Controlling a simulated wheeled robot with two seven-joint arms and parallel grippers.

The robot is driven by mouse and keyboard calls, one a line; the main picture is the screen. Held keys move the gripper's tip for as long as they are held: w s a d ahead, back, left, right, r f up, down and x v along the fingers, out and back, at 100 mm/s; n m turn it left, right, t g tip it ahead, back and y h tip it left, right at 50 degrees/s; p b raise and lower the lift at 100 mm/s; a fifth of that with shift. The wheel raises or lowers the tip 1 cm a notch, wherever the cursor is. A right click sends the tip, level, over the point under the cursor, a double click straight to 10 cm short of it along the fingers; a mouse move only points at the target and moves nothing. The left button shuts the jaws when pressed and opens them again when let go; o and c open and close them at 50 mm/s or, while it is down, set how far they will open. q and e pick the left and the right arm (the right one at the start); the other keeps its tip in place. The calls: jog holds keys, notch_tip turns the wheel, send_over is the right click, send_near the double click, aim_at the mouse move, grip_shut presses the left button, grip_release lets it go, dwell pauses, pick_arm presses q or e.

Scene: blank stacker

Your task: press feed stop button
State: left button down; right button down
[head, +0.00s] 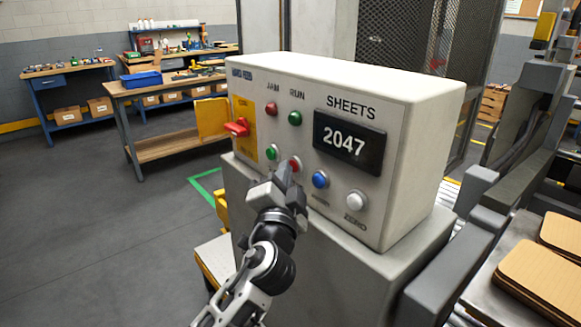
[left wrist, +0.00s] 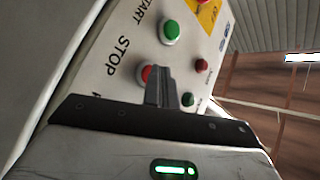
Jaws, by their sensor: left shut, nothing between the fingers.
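The control box (head: 425,100) stands on a grey pedestal, with its labelled front panel facing me. The red stop button (head: 296,163) sits in the lower button row, partly hidden by my left gripper. In the left wrist view the red button (left wrist: 147,74) shows beside the word STOP, partly behind the fingers. My left gripper (head: 284,172) is shut and empty, its fingertips right at the stop button. I cannot tell whether they touch it. The fingers also show in the left wrist view (left wrist: 160,85). My right gripper is not in view.
A green start button (head: 271,153) is just left of the fingers; a blue button (head: 320,180) and a white one (head: 356,201) are to the right. A red switch (head: 237,128) sits on a yellow plate. The display (head: 348,143) reads 2047. Cardboard sheets (head: 545,272) lie at right.

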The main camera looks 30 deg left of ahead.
pick_arm(q)
jog(key=shift+s+a, duration=0.3)
jog(key=shift+s, duration=0.55)
jog(key=shift+s+a, duration=0.35)
jog(key=shift+s, duration=0.45)
jog(key=shift+s+a, duration=0.3)
jog(key=shift+s, duration=0.45)
jog(key=shift+s+a, duration=0.35)
jog(key=shift+s, duration=0.45)
jog(key=s+d+f+g+h, duration=0.2)
jog(key=d+f+h, duration=0.1)
jog(key=f, duration=0.6)
jog(key=s+d+f+g+h, duration=0.2)
jog(key=d+f+h, duration=0.2)
jog(key=f, duration=0.5)
jog(key=s+d+f+n+g+h, duration=0.3)
jog(key=s+d+f, duration=0.4)
jog(key=s+f, duration=0.5)
jog(key=shift+d+f+n+g+h, duration=0.4)
jog(key=shift+f+n+g, duration=0.1)
jog(key=shift+n+g, duration=0.35)
